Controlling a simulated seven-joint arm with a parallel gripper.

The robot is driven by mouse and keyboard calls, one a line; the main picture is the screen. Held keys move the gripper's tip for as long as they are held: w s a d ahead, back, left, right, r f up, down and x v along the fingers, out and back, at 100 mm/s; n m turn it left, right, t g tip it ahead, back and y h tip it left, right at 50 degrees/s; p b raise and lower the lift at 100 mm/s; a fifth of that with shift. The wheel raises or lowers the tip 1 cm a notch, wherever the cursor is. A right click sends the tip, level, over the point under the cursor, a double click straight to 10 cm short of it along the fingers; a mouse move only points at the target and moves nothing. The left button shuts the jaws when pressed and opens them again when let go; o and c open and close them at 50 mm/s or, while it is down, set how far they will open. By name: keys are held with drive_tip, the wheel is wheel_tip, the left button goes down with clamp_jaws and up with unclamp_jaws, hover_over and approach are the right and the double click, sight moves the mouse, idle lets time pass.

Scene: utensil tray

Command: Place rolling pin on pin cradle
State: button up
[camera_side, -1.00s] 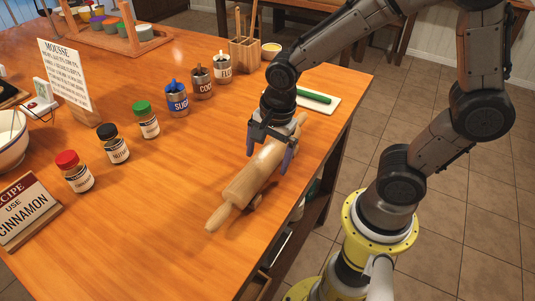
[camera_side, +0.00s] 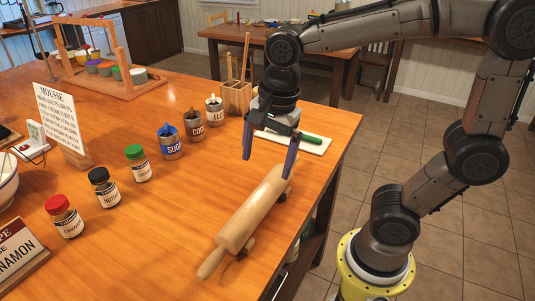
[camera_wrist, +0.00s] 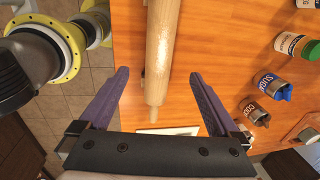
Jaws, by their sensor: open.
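The pale wooden rolling pin (camera_side: 250,212) lies lengthwise near the table's right edge. Small wooden supports, apparently the pin cradle (camera_side: 250,243), show at its right side beneath it; the pin covers most of them. The pin looks raised on these supports, though the contact is mostly hidden. My gripper (camera_side: 268,166) is open and empty, above the pin's far end. In the wrist view the pin (camera_wrist: 160,45) runs between and beyond the two spread fingers (camera_wrist: 159,75), with clear space on both sides.
Spice jars (camera_side: 104,188) and labelled tins (camera_side: 170,143) stand in a row to the left. A white board with a green item (camera_side: 300,138) and a wooden utensil holder (camera_side: 237,97) are behind my gripper. The table between jars and pin is clear.

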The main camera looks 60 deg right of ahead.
drive_tip(key=s+d+n+t, duration=0.3)
drive_tip(key=s+n, duration=0.6)
drive_tip(key=n, duration=0.9)
drive_tip(key=shift+d+r+t, duration=0.15)
drive_tip(key=shift+d+t, duration=0.15)
drive_tip(key=shift+t, duration=0.1)
